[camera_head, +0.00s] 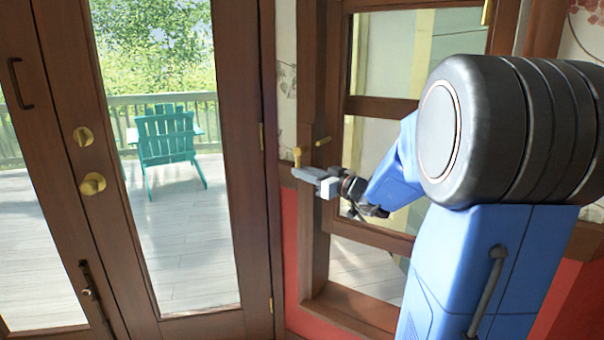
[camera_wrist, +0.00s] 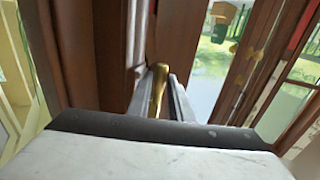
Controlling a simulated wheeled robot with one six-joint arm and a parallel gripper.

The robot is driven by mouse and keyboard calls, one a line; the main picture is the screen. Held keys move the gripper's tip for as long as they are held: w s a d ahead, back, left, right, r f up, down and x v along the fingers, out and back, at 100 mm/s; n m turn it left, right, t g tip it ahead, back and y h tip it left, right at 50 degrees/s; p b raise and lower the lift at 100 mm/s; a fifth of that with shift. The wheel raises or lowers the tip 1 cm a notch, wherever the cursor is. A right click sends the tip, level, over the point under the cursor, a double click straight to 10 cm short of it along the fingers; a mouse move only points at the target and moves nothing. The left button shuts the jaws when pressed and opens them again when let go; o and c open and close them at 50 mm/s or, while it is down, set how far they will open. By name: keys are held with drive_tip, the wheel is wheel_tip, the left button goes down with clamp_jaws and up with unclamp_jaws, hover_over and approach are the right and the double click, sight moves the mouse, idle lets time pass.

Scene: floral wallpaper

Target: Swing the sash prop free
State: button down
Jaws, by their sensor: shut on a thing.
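The sash prop (camera_head: 297,156) looks like a small brass peg or handle at the left side of the window frame. My gripper (camera_head: 302,172) is at it, with its fingertips around the brass piece. In the wrist view the brass prop (camera_wrist: 157,92) stands between the two fingers of my gripper (camera_wrist: 160,84), and the jaws are shut on it. A second brass piece (camera_head: 322,141) shows just to the right; I cannot tell whether it joins the prop. The wooden window sash (camera_head: 378,106) is behind my wrist. The prop's lower part is hidden by the fingers.
A wooden double door (camera_head: 253,200) with glass panes and brass knobs (camera_head: 92,184) stands to the left. A teal chair (camera_head: 166,136) is outside on the deck. The window's wooden sill (camera_head: 352,306) juts out below. My arm covers much of the window's right side.

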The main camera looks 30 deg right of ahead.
drive_tip(key=shift+w+a+t, duration=0.1)
drive_tip(key=shift+w+t, duration=0.1)
drive_tip(key=shift+t, duration=0.2)
drive_tip(key=c, duration=1.6)
unclamp_jaws()
drive_tip(key=shift+w+a, duration=0.1)
